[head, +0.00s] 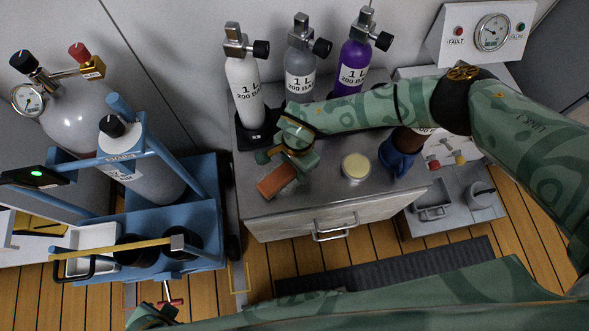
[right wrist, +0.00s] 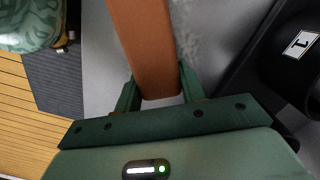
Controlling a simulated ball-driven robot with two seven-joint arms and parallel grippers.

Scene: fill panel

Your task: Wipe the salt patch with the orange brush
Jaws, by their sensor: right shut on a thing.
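The orange-brown brush (head: 277,181) is a block held low over the left front part of the grey metal cabinet top (head: 325,190). My right gripper (head: 290,165) is shut on it. In the right wrist view the brush (right wrist: 145,45) runs away from between the two green fingers (right wrist: 158,88). I cannot tell whether its underside touches the top. Pale speckles (right wrist: 200,25) show on the metal beside the brush in that view; I cannot tell whether they are the salt patch. My left gripper is not clearly in view.
White, grey and purple bottles (head: 245,85) stand at the back of the top. A round cream-topped container (head: 355,167) stands right of the brush, and a dark blue holder (head: 398,158) farther right. A blue cart (head: 205,215) with cylinders stands left. A drawer (head: 325,222) is below.

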